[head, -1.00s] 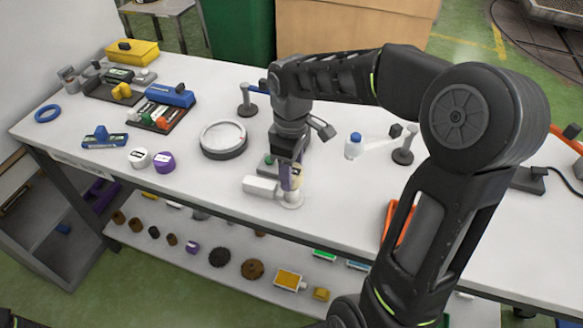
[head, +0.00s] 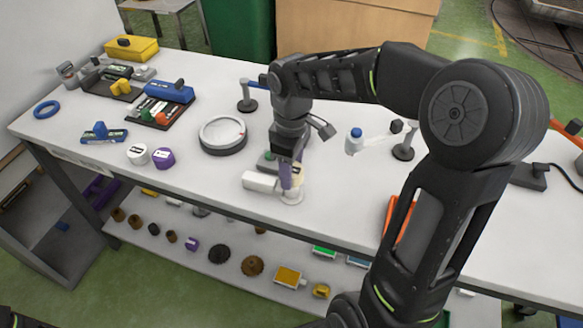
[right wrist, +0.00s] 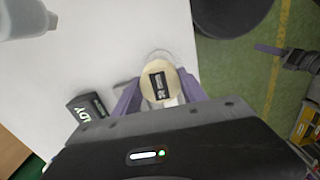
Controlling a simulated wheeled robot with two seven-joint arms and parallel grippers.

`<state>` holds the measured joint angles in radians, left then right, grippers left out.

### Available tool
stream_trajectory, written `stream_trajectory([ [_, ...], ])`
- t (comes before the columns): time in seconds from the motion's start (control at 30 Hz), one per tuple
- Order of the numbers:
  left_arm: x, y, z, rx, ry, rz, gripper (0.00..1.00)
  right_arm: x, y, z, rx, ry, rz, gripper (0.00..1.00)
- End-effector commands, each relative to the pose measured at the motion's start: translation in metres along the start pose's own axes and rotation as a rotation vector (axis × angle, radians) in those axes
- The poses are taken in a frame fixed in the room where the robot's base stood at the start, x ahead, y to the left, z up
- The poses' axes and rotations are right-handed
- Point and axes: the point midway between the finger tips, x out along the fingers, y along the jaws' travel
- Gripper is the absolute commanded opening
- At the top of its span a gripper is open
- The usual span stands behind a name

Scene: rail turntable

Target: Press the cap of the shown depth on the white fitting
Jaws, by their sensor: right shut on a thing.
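My right gripper (head: 291,178) points down over the white fitting (head: 262,183) near the table's front edge. It is shut on a cream cap (head: 298,171). In the right wrist view the cream cap (right wrist: 158,84) shows its round face with a dark label, between the purple fingers of my right gripper (right wrist: 160,97). The label is too small to read. The cap is at the fitting's round end; I cannot tell whether it is seated. A dark gripper with a purple finger, seemingly my left one (right wrist: 275,50), shows over the floor in the right wrist view; its opening is unclear.
A white cap (head: 138,154) and a purple cap (head: 163,158) stand on the left. A round grey dial (head: 223,134) lies behind the fitting. A blue-topped bottle (head: 354,141) stands right of my gripper.

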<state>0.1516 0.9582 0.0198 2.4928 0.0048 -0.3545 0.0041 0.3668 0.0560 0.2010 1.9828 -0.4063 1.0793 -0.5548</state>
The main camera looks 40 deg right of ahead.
Motion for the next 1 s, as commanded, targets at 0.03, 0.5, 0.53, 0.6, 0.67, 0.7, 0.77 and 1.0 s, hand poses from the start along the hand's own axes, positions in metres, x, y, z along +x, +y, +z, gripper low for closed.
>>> stream_trajectory([
  [0.03, 0.0009, -0.0003, 0.0, 0.0, 0.0, 0.0, 0.58, 0.0013, -0.0001, -0.0001, 0.0, 0.0, 0.0, 0.11],
  [0.5, 0.0011, -0.0004, 0.0, 0.0, 0.0, 0.0, 0.58, 0.0021, -0.0001, -0.0001, 0.0, 0.0, 0.0, 0.11],
  [0.53, 0.0011, -0.0004, 0.0, 0.0, 0.0, 0.0, 0.58, 0.0022, -0.0001, -0.0001, 0.0, 0.0, 0.0, 0.11],
  [0.6, 0.0014, -0.0005, 0.0, 0.0, 0.0, 0.0, 0.58, 0.0025, -0.0001, -0.0001, 0.0, 0.0, 0.0, 0.11],
  [0.67, 0.0018, -0.0007, 0.0, 0.0, 0.0, 0.0, 0.58, 0.0032, -0.0001, -0.0001, 0.0, 0.0, 0.0, 0.11],
  [0.7, 0.0022, -0.0008, 0.0, 0.0, 0.0, 0.0, 0.58, 0.0038, -0.0001, -0.0001, 0.0, 0.0, 0.0, 0.11],
  [0.77, 0.0029, -0.0011, 0.0, 0.0, 0.0, 0.0, 0.58, 0.0049, -0.0001, -0.0001, 0.0, 0.0, 0.0, 0.11],
  [1.0, 0.0047, -0.0018, 0.0, 0.0, 0.0, 0.0, 0.58, 0.0082, -0.0001, -0.0001, 0.0, 0.0, 0.0, 0.11],
])
